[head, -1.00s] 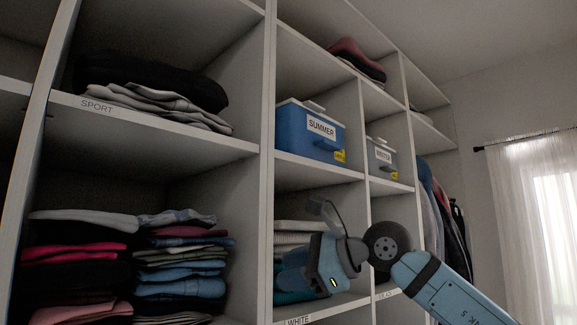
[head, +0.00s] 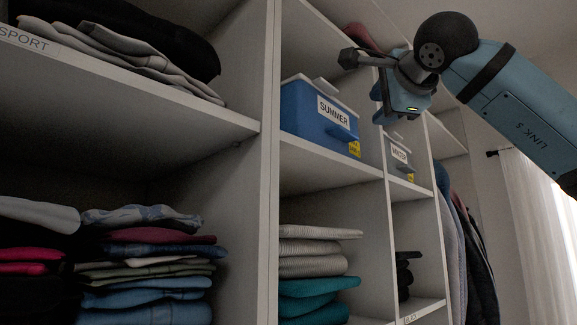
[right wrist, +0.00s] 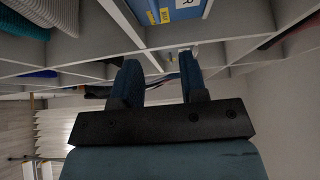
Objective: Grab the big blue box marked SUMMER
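The big blue box marked SUMMER (head: 310,120) sits in a middle cubby, with a pale lid, a blue handle and a yellow tag on its front. Its lower front edge also shows upside down at the top of the right wrist view (right wrist: 185,10). My right gripper (head: 377,103) is raised in front of the shelving, to the right of the box and apart from it. In the right wrist view its two fingers (right wrist: 160,78) stand apart with nothing between them. My left gripper is in neither current view.
A smaller grey box marked WINTER (head: 398,157) stands in the cubby to the right, below my right gripper. An upright divider (head: 373,135) separates the two boxes. Folded clothes (head: 310,258) fill the cubby below. Hanging clothes and a curtain (head: 530,225) are at the right.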

